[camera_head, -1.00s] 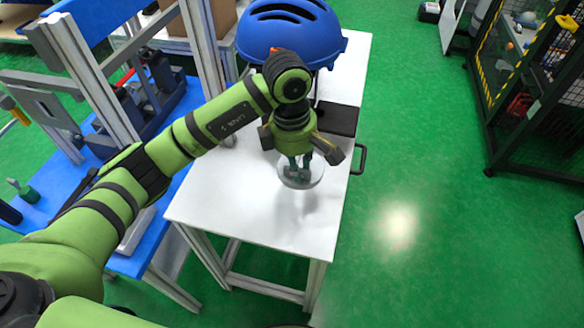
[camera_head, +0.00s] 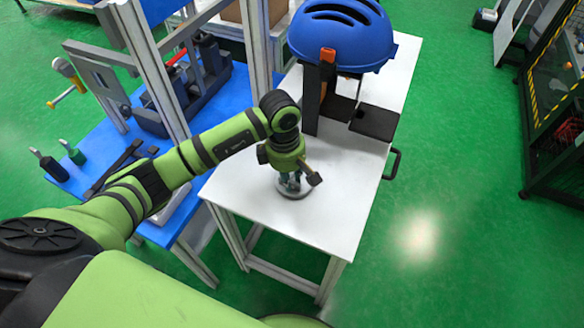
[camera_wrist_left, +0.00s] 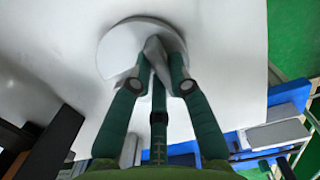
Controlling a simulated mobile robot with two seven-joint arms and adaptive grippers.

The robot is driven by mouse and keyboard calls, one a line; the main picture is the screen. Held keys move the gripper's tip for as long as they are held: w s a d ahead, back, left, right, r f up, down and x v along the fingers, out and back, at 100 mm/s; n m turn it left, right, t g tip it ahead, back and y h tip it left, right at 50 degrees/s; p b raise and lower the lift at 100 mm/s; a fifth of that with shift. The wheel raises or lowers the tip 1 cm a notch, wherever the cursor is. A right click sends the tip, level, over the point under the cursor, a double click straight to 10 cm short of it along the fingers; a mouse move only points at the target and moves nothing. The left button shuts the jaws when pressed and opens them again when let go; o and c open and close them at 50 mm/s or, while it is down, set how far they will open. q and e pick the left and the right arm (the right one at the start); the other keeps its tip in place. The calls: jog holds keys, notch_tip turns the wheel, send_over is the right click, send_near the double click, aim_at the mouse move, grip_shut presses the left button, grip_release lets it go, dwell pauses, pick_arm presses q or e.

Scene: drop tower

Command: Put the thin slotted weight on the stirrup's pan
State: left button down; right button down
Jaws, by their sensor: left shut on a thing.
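The thin slotted weight is a grey disc (camera_head: 293,193), held below my left gripper (camera_head: 291,182) over the white table. In the left wrist view the disc (camera_wrist_left: 118,48) lies flat beyond the fingertips, and my left gripper (camera_wrist_left: 160,72) is shut on a pale raised part at its near side. I cannot tell whether the disc touches the tabletop. The slot is not clear. I cannot make out the stirrup or its pan in either view. My right gripper is not in view.
The white table (camera_head: 330,222) has bare room around the disc. A blue helmet (camera_head: 342,35) on a dark stand and a black plate (camera_head: 375,122) are behind. Grey upright posts (camera_head: 152,70) rise at the left, by a blue bench (camera_head: 108,166) with tools.

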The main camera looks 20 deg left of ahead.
pick_arm(q)
jog(key=shift+w, duration=0.1)
jog(key=shift+f, duration=0.1)
jog(key=shift+f, duration=0.15)
jog(key=c, duration=1.2)
grip_release()
jog(key=shift+o, duration=0.2)
